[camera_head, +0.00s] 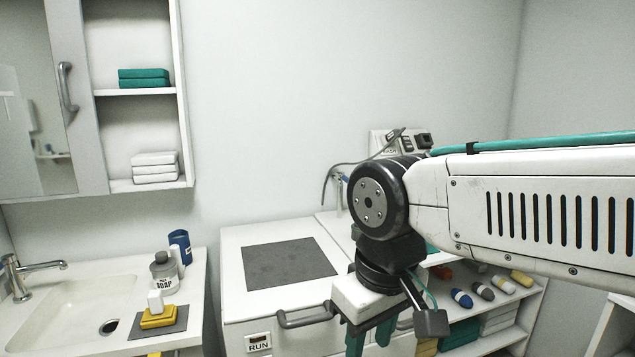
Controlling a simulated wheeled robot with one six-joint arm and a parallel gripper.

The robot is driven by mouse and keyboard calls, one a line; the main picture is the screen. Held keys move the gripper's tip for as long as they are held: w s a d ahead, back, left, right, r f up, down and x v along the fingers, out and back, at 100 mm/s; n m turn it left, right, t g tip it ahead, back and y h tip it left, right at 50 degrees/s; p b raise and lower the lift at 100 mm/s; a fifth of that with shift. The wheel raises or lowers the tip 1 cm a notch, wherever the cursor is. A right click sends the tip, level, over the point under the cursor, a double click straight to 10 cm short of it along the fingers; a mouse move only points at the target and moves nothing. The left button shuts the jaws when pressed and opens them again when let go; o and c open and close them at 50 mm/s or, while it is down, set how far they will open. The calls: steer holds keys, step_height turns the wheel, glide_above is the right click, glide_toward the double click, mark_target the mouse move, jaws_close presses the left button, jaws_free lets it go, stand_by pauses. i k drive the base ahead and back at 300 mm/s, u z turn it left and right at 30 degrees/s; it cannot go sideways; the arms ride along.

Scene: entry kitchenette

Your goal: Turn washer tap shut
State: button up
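My gripper (370,343) points down in front of the washer, well below and nearer than the tap. Its teal fingers run to the bottom edge of the picture, so their opening is unclear. I see nothing held in it.
An open cabinet (137,50) hangs above. Shelves at right hold several small bottles (483,290). A wall box (388,145) is behind my arm.

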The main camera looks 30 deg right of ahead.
mark_target(340, 175)
steer(key=i, duration=1)
steer(key=z, duration=1.05)
